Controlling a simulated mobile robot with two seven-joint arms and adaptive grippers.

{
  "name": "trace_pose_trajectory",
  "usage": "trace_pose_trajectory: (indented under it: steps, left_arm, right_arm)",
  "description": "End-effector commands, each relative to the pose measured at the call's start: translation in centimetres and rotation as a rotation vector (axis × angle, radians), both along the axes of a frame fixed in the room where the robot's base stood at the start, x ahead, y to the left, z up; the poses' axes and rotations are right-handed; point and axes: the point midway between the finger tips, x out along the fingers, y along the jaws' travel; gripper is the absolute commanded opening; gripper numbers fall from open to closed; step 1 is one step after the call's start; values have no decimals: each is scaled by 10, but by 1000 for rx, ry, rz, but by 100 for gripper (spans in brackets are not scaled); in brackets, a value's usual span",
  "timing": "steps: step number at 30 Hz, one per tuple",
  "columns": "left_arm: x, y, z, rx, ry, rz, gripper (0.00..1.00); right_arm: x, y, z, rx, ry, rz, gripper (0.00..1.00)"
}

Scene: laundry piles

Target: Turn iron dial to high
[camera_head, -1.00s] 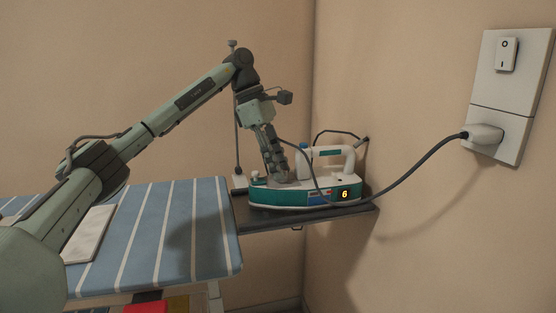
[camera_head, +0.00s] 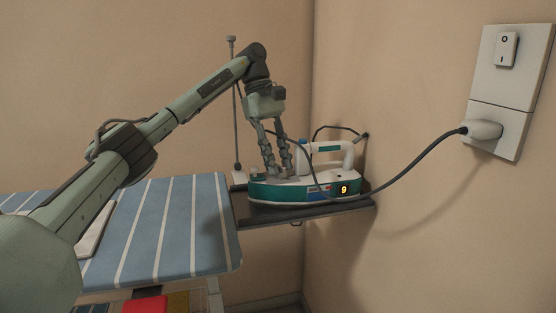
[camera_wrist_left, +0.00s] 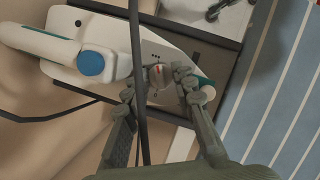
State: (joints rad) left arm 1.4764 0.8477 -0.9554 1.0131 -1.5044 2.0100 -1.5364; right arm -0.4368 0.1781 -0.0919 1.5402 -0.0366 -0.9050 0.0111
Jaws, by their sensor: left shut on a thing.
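The white and teal iron (camera_head: 262,190) sits on the dark rest at the end of the ironing board, and its display (camera_head: 344,189) reads 9. My left gripper (camera_head: 277,173) reaches down onto the top of the iron. In the left wrist view, my left gripper (camera_wrist_left: 157,90) has its fingers on either side of the small round dial (camera_wrist_left: 159,75), which has a red mark, and is shut on it. The iron's white body (camera_wrist_left: 110,42) and blue knob (camera_wrist_left: 90,63) also show there. My right gripper is not in view.
The striped ironing board (camera_head: 165,225) lies left of the iron rest (camera_head: 300,213). The iron's cord runs to a plug (camera_head: 484,130) in the wall socket, below a switch (camera_head: 507,49). The cord passes across the left wrist view, near the fingers. The walls stand close behind and to the right.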

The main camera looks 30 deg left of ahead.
Motion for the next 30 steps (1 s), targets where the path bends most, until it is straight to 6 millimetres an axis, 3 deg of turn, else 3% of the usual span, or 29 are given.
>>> trace_pose_trajectory:
  steps: [8, 9, 14, 24, 30]
  left_arm:
    - [0, -1, 0, -1, -2, -3, 0]
    - [0, -1, 0, -1, -2, -3, 26]
    - [0, -1, 0, 0, -2, -2, 46]
    - [0, 0, 1, 0, -1, -1, 46]
    - [2, 5, 16, 1, -2, 0, 46]
  right_arm:
    - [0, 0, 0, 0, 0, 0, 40]
    - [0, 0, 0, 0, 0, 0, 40]
    - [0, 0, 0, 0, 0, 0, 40]
    - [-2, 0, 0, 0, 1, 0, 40]
    - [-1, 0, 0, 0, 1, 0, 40]
